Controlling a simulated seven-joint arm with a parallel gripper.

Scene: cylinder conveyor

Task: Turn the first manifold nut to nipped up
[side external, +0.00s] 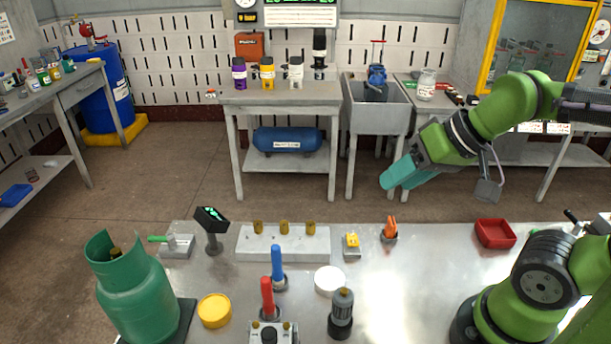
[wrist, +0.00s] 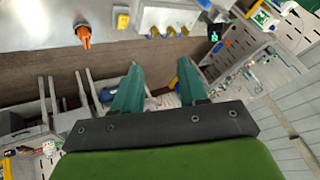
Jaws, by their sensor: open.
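The manifold (side external: 262,246) is a pale grey block at the far edge of the metal bench, with three upright brass nuts in a row: left (side external: 257,227), middle (side external: 284,227) and right (side external: 311,228). How tight each nut is cannot be told. The brass nuts also show near the top of the wrist view (wrist: 172,28), small and partly blurred. My gripper (side external: 392,180) has teal fingers and hangs in the air to the right of the manifold, well above and beyond the bench edge. In the wrist view my gripper (wrist: 160,78) is open with nothing held between its fingers.
A green gas cylinder (side external: 140,295) stands front left. A dark display (side external: 212,220) stands left of the manifold. A yellow block (side external: 352,243), an orange tool (side external: 391,230) and a red tray (side external: 495,233) lie right. Blue (side external: 277,260) and red (side external: 267,296) handles stand in front.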

